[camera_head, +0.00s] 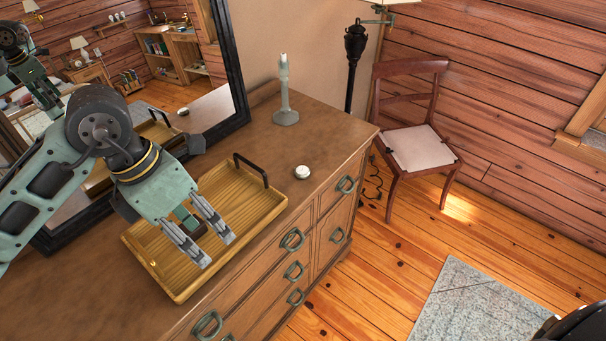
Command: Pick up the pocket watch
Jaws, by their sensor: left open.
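No pocket watch can be made out with certainty. A tiny gold-coloured item (153,263) lies at the left end of the wooden tray (262,206); it is too small to identify. A dark brown item (198,230) is in the tray, partly hidden behind my left gripper. A small round whitish object (302,172) sits on the dresser top, right of the tray. My left gripper (214,249) is over the tray, pointing down toward its front side, with its two fingers apart and nothing visible held between them. My right gripper is out of view.
The tray with black handles stands on the brown dresser (340,133). A grey-green candlestick (285,105) stands near the back. A large black-framed mirror (236,75) is behind the arm. A chair (415,145) and a dark lamp (355,50) stand beyond. The dresser's right end is mostly clear.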

